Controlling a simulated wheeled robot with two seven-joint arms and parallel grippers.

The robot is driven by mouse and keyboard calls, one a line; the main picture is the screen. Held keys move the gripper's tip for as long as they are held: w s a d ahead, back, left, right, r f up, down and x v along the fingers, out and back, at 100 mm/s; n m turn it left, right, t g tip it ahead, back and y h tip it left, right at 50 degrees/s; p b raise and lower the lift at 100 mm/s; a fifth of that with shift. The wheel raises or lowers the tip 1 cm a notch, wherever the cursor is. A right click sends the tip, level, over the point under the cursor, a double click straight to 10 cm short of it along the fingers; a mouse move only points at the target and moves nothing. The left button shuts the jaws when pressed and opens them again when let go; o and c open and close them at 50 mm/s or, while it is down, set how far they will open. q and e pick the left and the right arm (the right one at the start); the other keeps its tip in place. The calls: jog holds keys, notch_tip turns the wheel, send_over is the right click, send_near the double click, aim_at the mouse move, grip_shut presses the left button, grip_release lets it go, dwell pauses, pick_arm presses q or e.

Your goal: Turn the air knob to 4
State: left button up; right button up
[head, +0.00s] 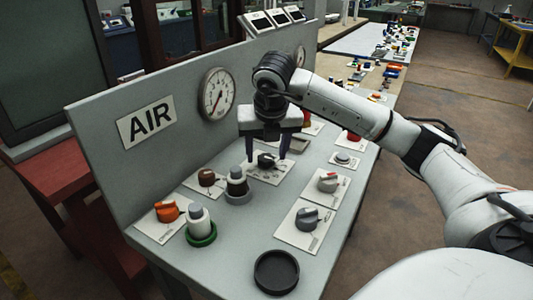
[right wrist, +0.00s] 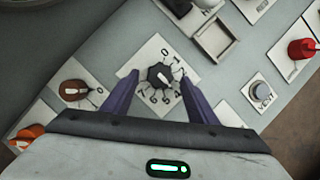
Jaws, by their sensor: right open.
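The black knob (head: 266,160) sits on a white numbered plate on the sloping grey panel. In the right wrist view the knob (right wrist: 160,76) lies between my fingers. Digits from 0 round to 7 circle it; its pale pointer mark seems to face the right side of the dial, but I cannot read the exact number. My right gripper (head: 267,158) is open, fingers pointing down on either side of the knob, and it also shows in the right wrist view (right wrist: 158,78). I cannot tell whether a finger touches the knob. The AIR sign (head: 146,121) is on the upright board.
A round gauge (head: 216,94) is on the board behind. Nearby are a brown knob (head: 207,177), an orange knob (head: 168,211), a grey-topped post (head: 237,184), a green-ringed post (head: 200,226), grey knobs (head: 307,218) and a black round dish (head: 276,272).

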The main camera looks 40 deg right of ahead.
jog(key=v, duration=0.9)
jog(key=shift+r, duration=0.15)
jog(key=shift+s, duration=0.1)
